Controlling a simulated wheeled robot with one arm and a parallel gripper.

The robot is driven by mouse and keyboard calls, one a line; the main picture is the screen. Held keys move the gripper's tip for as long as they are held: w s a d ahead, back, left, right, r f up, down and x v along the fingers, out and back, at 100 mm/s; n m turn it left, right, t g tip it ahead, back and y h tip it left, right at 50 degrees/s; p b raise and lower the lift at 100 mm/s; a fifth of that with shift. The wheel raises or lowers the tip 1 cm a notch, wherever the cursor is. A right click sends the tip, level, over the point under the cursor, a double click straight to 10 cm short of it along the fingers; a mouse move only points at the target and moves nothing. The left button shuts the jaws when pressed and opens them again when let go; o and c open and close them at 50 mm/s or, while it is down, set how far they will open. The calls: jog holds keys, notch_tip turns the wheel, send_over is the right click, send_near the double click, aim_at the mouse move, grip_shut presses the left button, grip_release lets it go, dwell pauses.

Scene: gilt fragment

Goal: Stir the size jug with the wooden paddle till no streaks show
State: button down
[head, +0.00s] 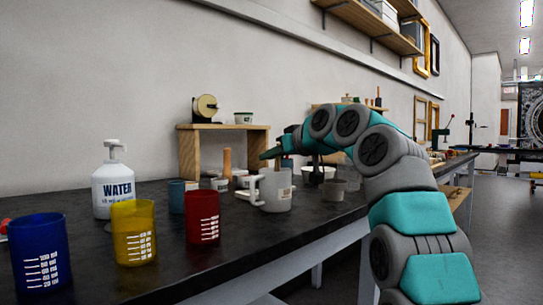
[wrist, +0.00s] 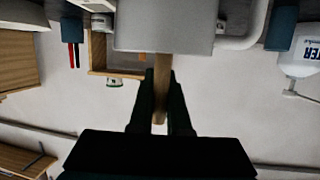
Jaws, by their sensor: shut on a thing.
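The size jug (head: 276,190) is a light grey mug-like vessel with a handle on its left, upright on the dark bench. The wooden paddle (head: 270,154) shows above the jug's rim, its top tilted. My gripper (wrist: 161,85) is shut on the paddle (wrist: 161,70) in the wrist view, where the jug (wrist: 165,28) fills the top middle and the paddle runs from it between the fingers. In the head view my gripper (head: 277,150) is just above the jug and partly hidden by my arm. The inside of the jug, the paddle's lower end and any streaks are hidden.
Blue (head: 41,255), yellow (head: 134,232) and red (head: 202,216) measuring cups stand at the front left, with a white WATER pump bottle (head: 113,188) behind. A wooden stand (head: 189,153) is at the back. A grey cup (head: 332,190) and white bowl (head: 318,173) sit right of the jug.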

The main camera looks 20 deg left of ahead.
notch_tip(320, 180, up, 10)
jog(key=p, duration=0.9)
jog(key=shift+s+d+f, duration=0.15)
jog(key=shift+s+d, duration=0.05)
jog(key=shift+d, duration=0.25)
dwell(1.1)
